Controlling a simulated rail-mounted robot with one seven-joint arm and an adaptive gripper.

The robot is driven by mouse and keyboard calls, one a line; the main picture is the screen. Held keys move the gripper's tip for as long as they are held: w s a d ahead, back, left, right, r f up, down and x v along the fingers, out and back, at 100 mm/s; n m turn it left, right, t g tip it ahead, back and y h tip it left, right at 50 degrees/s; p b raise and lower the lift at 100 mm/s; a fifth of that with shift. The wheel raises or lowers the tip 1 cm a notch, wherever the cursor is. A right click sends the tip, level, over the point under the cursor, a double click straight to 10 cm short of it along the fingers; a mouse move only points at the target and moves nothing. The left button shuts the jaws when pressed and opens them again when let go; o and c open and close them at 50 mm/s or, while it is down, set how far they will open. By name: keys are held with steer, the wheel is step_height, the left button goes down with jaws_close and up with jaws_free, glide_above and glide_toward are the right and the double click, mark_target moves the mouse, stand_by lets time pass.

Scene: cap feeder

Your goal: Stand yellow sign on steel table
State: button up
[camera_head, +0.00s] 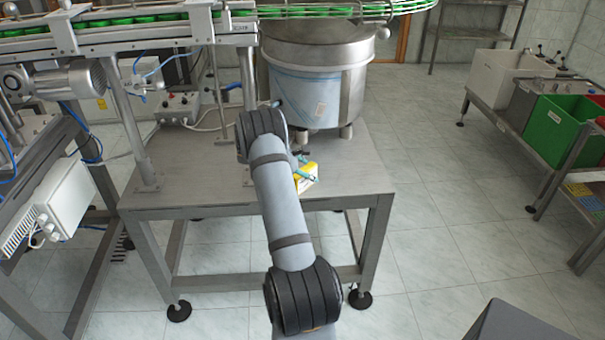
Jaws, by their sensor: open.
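The yellow sign (308,183) is at the right part of the steel table (350,178), just right of my arm. It shows as a small yellow piece with a paler lower part, and my arm covers its left part. I cannot tell whether it stands, leans or lies, or whether it touches the table. My gripper (303,171) is small in view, right at the sign, with its fingers open. I cannot tell whether the fingers touch the sign.
A large steel drum (356,85) stands on the back of the table. A conveyor with green caps (140,18) runs above left, its post (135,135) rising from the tabletop. A control box (180,105) is behind. The table's front and right are clear. A green bin (555,128) stands far right.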

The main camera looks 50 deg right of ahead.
steer(key=v, duration=1.2)
stand_by(1.1)
